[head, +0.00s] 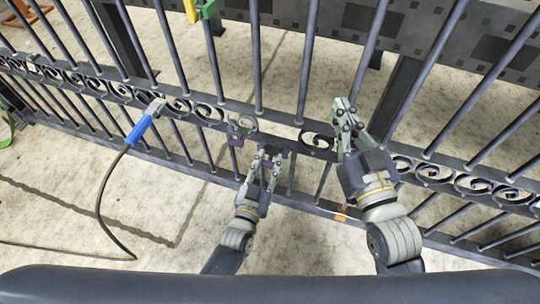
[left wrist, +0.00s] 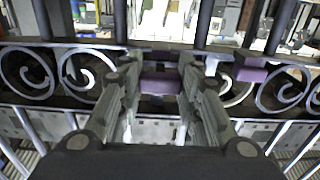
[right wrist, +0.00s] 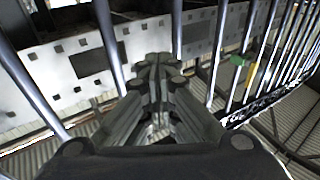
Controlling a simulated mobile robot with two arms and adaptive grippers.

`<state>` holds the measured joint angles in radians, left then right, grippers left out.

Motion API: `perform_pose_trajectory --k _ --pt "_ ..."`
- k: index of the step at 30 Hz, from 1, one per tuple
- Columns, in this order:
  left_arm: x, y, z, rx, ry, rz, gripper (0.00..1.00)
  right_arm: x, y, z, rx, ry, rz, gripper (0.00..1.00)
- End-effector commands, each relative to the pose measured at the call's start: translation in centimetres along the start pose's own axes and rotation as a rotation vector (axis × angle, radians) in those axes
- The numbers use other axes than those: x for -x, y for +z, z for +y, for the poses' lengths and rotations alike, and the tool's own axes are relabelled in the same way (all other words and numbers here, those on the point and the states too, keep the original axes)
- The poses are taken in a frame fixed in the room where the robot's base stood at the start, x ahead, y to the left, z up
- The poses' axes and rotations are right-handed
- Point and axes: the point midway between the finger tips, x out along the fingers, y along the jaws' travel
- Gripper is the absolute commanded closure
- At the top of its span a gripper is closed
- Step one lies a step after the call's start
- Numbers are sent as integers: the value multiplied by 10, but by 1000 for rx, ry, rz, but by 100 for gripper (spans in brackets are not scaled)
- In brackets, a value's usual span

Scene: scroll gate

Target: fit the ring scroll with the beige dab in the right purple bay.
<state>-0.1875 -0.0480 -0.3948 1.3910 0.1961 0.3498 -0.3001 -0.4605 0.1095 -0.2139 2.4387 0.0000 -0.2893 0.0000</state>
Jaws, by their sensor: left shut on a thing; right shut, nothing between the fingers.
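My left gripper (head: 266,156) is at the gate's scroll band, its fingers around a purple block (left wrist: 160,84) in the left wrist view. Whether a scroll sits behind that block is hidden. A second purple block (head: 236,140) is just left of it in the head view, below a grey ring scroll (head: 246,122). In the left wrist view this second block (left wrist: 249,73) is on the right. I cannot make out a beige dab. My right gripper (head: 343,112) is shut and empty, in front of the bars above the band; its closed fingers show in the right wrist view (right wrist: 157,65).
The gate's scroll band (head: 450,180) and upright bars run across the view. A blue-handled tool (head: 139,131) with a dark cable hangs on the band at left. The stone floor (head: 60,190) at left is mostly clear.

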Motion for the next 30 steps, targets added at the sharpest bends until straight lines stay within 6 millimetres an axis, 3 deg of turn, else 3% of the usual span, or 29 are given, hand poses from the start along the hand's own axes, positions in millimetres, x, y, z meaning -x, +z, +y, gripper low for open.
perform_pose_trajectory --k 9,19,20,22,30 --pt "13 0 0 -1 1 -2 100 8 36 5 4 11 -192 100" --pt "13 0 0 -1 1 -1 100 8 39 6 4 12 -201 100" --pt "13 0 0 -1 1 -1 64 8 39 6 4 12 -201 100" --pt "13 0 0 -1 1 -1 48 8 39 6 4 12 -200 100" --pt "13 0 0 0 0 -1 47 8 39 6 4 12 -200 100"
